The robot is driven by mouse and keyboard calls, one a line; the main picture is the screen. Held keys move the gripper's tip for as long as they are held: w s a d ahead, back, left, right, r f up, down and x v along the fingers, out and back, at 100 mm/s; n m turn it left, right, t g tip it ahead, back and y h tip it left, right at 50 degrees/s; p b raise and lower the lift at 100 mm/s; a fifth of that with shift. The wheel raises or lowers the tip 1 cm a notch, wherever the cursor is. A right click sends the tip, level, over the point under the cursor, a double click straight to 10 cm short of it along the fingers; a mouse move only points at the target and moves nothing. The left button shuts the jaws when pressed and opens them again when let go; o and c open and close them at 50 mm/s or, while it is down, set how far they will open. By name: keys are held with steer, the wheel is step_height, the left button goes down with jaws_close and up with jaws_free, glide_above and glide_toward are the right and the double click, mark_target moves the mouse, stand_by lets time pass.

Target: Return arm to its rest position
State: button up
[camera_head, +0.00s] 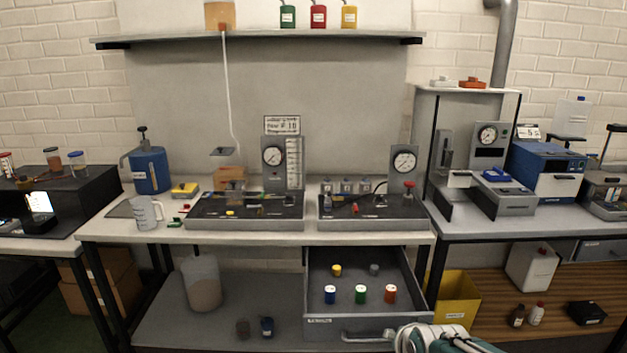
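Part of my arm (440,341), white and teal, shows at the bottom edge, right of centre. It lies just in front of the open drawer's right front corner and partly overlaps it in the picture. I cannot make out separate fingertips, so whether my gripper is open or shut does not show. Nothing held can be seen. The grey drawer (345,327) under the middle bench is pulled out. In it stand small cylinders with blue (330,294), green (361,294) and orange-red (390,293) bodies, with a yellow one (337,270) and a grey one (374,270) behind.
The middle bench (120,231) carries two gauge panels (274,160) (403,164), a blue jug (150,170) and a clear beaker (146,212). A yellow bin (456,298) stands right of the drawer. The drawer's handle (368,336) juts forward, close to my arm in the picture.

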steer(key=s+r+n+g, duration=0.1)
steer(key=s+r+n, duration=0.1)
steer(key=s, duration=0.6)
steer(key=s+r+n+g, duration=0.2)
steer(key=s+r+n, duration=0.1)
steer(key=s, duration=0.5)
steer(key=shift+a+r+n, duration=0.15)
steer(key=shift+r+n, duration=0.15)
steer(key=shift+r, duration=0.3)
